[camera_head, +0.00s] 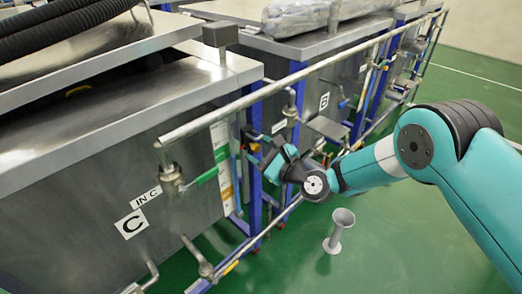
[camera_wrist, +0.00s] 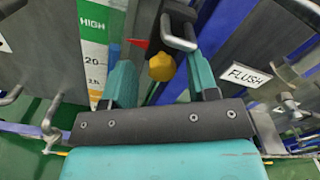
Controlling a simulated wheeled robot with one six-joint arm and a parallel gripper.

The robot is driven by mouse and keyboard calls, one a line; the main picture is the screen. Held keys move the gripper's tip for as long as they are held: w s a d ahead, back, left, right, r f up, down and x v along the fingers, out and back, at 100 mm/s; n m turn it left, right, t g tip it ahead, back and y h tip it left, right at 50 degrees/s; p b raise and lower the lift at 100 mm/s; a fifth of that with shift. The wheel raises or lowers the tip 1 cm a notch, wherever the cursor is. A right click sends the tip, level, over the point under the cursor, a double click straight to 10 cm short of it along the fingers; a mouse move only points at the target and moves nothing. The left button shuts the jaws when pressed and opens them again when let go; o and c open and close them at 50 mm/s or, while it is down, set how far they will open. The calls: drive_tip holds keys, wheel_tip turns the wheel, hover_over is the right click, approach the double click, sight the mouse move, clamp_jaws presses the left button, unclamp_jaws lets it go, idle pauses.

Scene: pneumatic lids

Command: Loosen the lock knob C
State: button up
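A yellow knob (camera_wrist: 162,67) shows in the wrist view, ahead of my gripper (camera_wrist: 160,84) and between the lines of its two teal fingers. A gap shows on each side of the knob, so the fingers stand apart and hold nothing. I cannot tell how far the knob is from the fingertips in depth. A red pointer (camera_wrist: 140,43) and a metal loop handle (camera_wrist: 179,32) are just beyond it. In the head view my gripper (camera_head: 272,160) is at the blue post beside the tank marked C (camera_head: 132,224). The knob is hidden there.
A green and white level scale (camera_wrist: 93,50) marked HIGH is at the left in the wrist view, and a FLUSH plate (camera_wrist: 245,75) at the right. In the head view a long rail (camera_head: 300,76) and a green-handled valve (camera_head: 205,176) are close by. A grey funnel-like stand (camera_head: 338,232) is on the floor.

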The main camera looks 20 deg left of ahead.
drive_tip(key=b+v, duration=1.5)
drive_tip(key=v, duration=0.2)
drive_tip(key=shift+d+b, duration=0.25)
drive_tip(key=shift+b, duration=0.1)
drive_tip(key=shift+s, duration=0.15)
